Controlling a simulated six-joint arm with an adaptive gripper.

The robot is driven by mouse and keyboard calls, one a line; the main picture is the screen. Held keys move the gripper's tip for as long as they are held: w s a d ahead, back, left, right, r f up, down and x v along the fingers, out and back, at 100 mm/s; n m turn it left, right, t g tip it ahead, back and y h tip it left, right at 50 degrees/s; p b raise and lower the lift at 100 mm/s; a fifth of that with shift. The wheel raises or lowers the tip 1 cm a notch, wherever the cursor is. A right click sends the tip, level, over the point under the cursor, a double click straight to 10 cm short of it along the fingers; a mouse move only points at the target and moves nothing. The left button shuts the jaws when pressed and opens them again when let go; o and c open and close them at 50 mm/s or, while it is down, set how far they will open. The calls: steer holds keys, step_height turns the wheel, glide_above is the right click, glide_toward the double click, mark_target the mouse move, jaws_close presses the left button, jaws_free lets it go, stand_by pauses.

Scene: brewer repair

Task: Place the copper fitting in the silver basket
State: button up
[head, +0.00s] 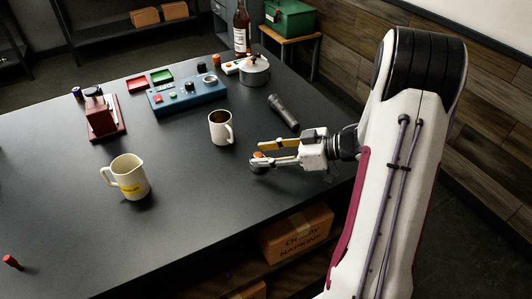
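My gripper (257,158) reaches in from the right, low over the table's right part, with its fingers pointing left. A small orange-copper piece (258,156), which may be the copper fitting, shows between the fingertips. A small grey rounded form (257,168) shows just below it; I cannot tell whether this is the silver basket or part of the lower finger. The fingers are spread apart, but whether they press on the copper piece is too small to tell.
A white mug (221,128) and a cream pitcher (131,178) stand to the left. Behind are a dark flashlight (284,111), a silver lidded pot (255,71), a blue control box (188,96) and a dark red device (101,115). The front middle of the table (205,225) is clear.

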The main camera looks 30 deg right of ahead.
steer(key=shift+r, duration=0.1)
stand_by(0.3)
steer(key=shift+s+r, duration=0.1)
steer(key=v, duration=1.2)
stand_by(0.6)
